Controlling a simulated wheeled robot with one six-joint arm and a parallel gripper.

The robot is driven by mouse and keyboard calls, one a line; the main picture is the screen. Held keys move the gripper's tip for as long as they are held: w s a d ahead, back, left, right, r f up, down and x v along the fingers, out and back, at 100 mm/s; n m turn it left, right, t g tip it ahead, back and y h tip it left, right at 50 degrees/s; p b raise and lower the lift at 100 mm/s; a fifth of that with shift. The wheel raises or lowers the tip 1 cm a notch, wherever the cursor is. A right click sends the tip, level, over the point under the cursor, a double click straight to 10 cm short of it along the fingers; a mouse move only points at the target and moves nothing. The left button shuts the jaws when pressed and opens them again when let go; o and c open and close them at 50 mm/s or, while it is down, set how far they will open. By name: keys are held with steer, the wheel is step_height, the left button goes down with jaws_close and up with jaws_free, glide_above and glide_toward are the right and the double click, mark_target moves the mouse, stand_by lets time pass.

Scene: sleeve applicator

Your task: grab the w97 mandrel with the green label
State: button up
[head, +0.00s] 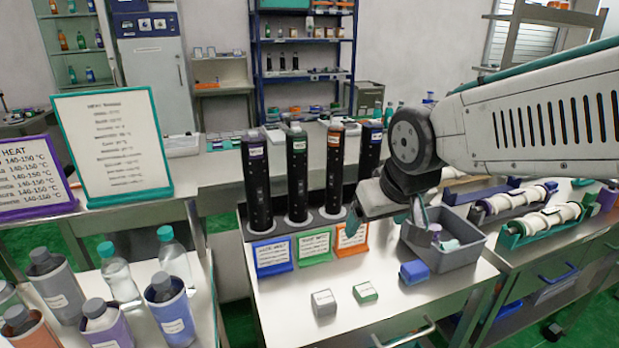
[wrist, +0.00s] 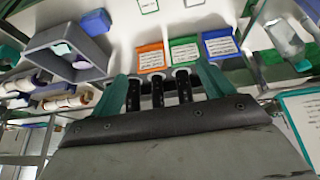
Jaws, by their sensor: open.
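The mandrel with the green band near its top (head: 297,175) is a tall black post, standing upright second from the left in a row on a grey base. A green card (head: 315,247) stands in front of it. My gripper (head: 398,220) is open and empty, right of the row and apart from the green-banded mandrel in the head view. In the wrist view, several dark posts show between the teal fingers of my gripper (wrist: 162,75), beyond the palm edge. Which of them is the green one I cannot tell there. The w97 text is too small to read.
Neighbouring mandrels have purple (head: 256,185), orange (head: 335,170) and blue (head: 370,150) bands. Blue (head: 272,257) and orange (head: 352,238) cards flank the green card. A grey bin (head: 460,262) stands at right, with small boxes (head: 365,292) in front. The front bench is partly clear.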

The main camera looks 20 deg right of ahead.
steer(key=w+t, duration=0.6)
steer(key=w, duration=1)
steer(key=n+t+y, duration=0.1)
steer(key=t+y, duration=0.2)
steer(key=t, duration=0.3)
glide_toward(301, 149)
steer(key=w, duration=0.4)
steer(key=shift+n, duration=0.3)
steer(key=w, duration=0.2)
steer(key=w+a, duration=0.1)
steer(key=w, duration=0.4)
steer(key=shift+w+a+f, duration=0.2)
steer(key=shift+a+f, duration=0.1)
